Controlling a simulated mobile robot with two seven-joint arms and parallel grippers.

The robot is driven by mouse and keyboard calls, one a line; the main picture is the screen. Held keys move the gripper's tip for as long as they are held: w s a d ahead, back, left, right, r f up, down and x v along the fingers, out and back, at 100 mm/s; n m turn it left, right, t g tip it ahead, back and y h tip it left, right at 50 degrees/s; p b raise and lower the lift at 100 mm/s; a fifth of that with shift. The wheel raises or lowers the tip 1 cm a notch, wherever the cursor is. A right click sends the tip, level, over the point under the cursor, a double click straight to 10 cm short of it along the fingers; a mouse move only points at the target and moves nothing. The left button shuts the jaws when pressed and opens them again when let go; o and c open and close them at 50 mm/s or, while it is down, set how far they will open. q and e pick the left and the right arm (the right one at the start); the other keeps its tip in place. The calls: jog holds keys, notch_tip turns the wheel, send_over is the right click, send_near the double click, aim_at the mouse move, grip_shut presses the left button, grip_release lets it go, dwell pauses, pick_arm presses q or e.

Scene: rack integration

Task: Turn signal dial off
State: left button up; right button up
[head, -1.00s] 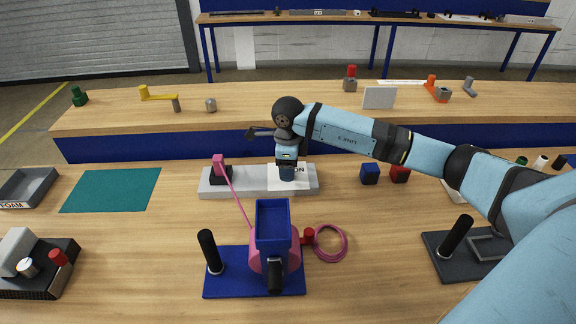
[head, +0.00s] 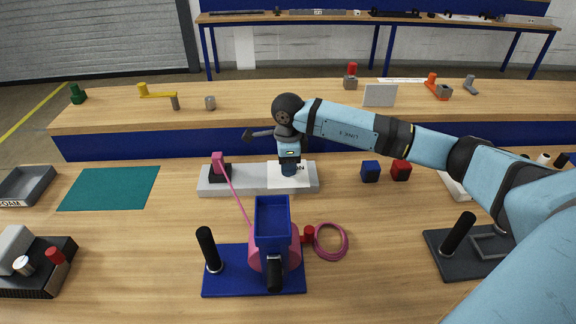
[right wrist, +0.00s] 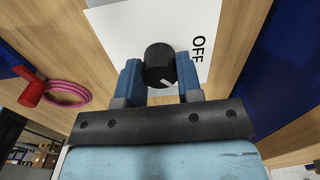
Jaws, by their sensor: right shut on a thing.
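The signal dial (right wrist: 158,62) is a round black knob with a white pointer mark, standing on a white label plate (right wrist: 118,30). The word OFF is printed to its right in the right wrist view; the pointer slants toward the lower right there. My right gripper (right wrist: 160,72) has its blue fingers on both sides of the knob and is shut on it. In the head view my right gripper (head: 289,169) reaches down onto the white plate on the grey bar (head: 240,187), hiding the dial and part of the lettering. My left gripper is not in view.
A blue-based stand with a blue hopper (head: 272,220) is in front of the bar, with a pink ring (head: 331,241) beside it. Blue (head: 370,171) and red (head: 401,170) cubes lie to the right. A teal mat (head: 110,188) lies left.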

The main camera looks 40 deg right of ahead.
jog(key=n+b, duration=0.2)
jog(key=n, duration=0.3)
jog(key=shift+f+b, duration=0.1)
jog(key=shift+b, duration=0.3)
jog(key=shift+n+b, duration=0.85)
jog(key=shift+n, duration=1.55)
jog(key=o, duration=0.9)
notch_tip(320, 180, up, 14)
jog(key=shift+r+p, duration=0.1)
jog(key=shift+p, duration=0.5)
